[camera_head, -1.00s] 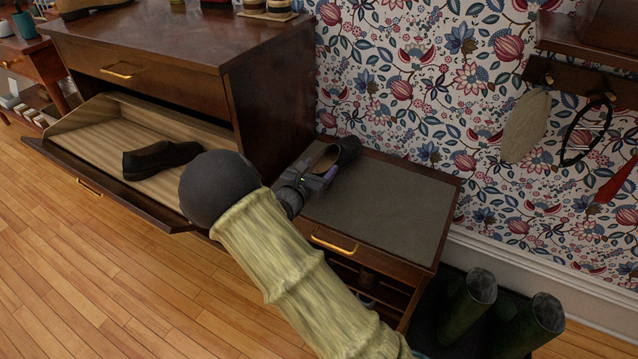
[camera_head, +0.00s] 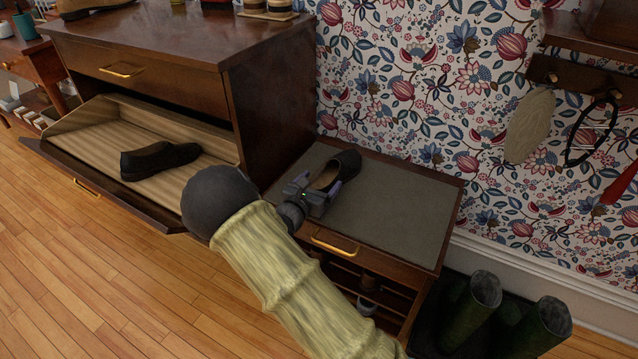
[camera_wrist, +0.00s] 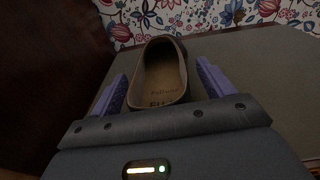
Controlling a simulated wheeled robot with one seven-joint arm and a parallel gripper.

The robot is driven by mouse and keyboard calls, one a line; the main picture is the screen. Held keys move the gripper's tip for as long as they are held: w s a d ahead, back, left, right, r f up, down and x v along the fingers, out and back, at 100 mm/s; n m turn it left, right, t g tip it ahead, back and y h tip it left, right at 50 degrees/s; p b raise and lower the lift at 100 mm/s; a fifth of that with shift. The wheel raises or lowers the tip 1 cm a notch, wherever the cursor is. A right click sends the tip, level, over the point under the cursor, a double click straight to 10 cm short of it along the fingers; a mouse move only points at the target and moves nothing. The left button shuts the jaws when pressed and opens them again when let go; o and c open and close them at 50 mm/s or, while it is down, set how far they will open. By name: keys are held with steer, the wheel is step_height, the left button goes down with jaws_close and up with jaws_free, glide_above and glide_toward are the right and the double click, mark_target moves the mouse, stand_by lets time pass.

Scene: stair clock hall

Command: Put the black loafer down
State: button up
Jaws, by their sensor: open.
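A black loafer (camera_head: 335,170) with a tan insole rests on the grey top (camera_head: 395,208) of the low bench beside the tall cabinet. In the wrist view the loafer (camera_wrist: 160,76) stands with its open heel end towards me, between my purple fingers. My gripper (camera_head: 326,188) is open around the loafer's heel end, and a gap shows on each side of the shoe. Another dark loafer (camera_head: 160,160) lies in the open tilt-out compartment (camera_head: 92,137) of the cabinet.
The tall cabinet (camera_head: 275,85) stands close on the left of the bench. Green boots (camera_head: 470,310) stand to the right of the bench on the floor. A shelf with hanging items (camera_head: 530,125) is on the wall at right. The bench's right part is clear.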

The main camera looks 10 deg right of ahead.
steer(key=p+v, duration=0.3)
steer(key=v, duration=0.9)
steer(key=shift+p, duration=0.4)
steer(key=shift+r, duration=0.1)
steer(key=s+d+m+g, duration=1.1)
steer(key=d+m+g, duration=0.1)
steer(key=d+m, duration=0.15)
steer(key=s+r+m+y, duration=0.7)
steer(key=s+m+y, duration=0.1)
steer(key=m, duration=0.8)
steer(key=shift+s+r+t+y, duration=0.3)
steer(key=shift+t+y, duration=0.1)
steer(key=shift+y, duration=0.4)
